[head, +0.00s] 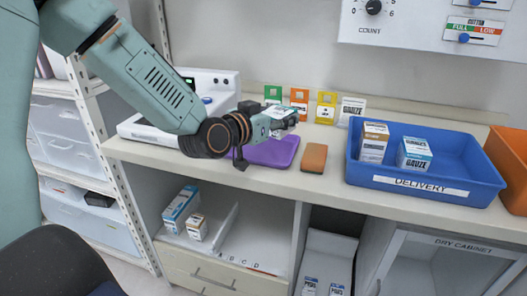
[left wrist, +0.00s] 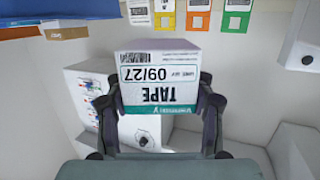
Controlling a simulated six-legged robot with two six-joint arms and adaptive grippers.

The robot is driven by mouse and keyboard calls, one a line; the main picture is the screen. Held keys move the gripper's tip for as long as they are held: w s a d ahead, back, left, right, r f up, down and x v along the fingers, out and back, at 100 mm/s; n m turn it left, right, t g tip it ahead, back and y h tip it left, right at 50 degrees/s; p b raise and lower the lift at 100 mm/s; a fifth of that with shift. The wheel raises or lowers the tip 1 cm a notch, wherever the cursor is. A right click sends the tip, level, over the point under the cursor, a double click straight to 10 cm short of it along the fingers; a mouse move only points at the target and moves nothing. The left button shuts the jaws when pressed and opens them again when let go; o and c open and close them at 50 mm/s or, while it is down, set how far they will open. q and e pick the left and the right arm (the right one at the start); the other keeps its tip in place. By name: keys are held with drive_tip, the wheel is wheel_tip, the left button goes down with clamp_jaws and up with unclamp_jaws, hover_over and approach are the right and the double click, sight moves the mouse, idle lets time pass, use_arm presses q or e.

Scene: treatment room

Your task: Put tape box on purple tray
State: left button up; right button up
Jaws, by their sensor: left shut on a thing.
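The tape box (left wrist: 157,80) is white with a teal band, and its printed face reads upside down in the left wrist view. My left gripper (left wrist: 160,112) is shut on it, one finger on each side. In the head view my left gripper (head: 282,118) hangs above the counter, over the back part of the purple tray (head: 272,153). There only a small part of the box (head: 279,111) shows beside the fingers. The tray lies flat and its visible part is empty; the arm hides its left back part. My right gripper is not in view.
An orange-brown block (head: 314,157) lies right of the tray. A blue delivery bin (head: 459,180) with two gauze boxes stands further right. Several coloured cards (head: 299,101) stand behind. A white device (head: 222,84) stands at the left. The shelf below holds boxes (head: 181,208).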

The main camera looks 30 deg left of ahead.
use_arm(q)
drive_tip(key=a+n+y, duration=0.3)
drive_tip(key=a+y, duration=0.2)
drive_tip(key=a, duration=0.2)
drive_tip(key=n+b, duration=0.1)
drive_tip(key=b, duration=0.2)
hover_over(255, 155)
drive_tip(key=shift+g+y, duration=0.3)
drive_tip(key=shift+y, duration=0.1)
drive_tip(key=f, duration=0.5)
drive_tip(key=shift+w+a+f, duration=0.1)
drive_tip(key=shift+w+f, duration=0.1)
drive_tip(key=shift+f, duration=0.1)
drive_tip(key=shift+s+f, duration=0.1)
drive_tip(key=shift+f, duration=0.25)
wheel_tip(255, 155, down, 3)
drive_tip(key=shift+f+b, duration=0.1)
drive_tip(key=shift+b, duration=0.35)
drive_tip(key=shift+f, duration=0.1)
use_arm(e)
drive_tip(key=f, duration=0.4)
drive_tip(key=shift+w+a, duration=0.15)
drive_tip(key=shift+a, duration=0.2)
use_arm(q)
drive_tip(key=shift+s, duration=0.1)
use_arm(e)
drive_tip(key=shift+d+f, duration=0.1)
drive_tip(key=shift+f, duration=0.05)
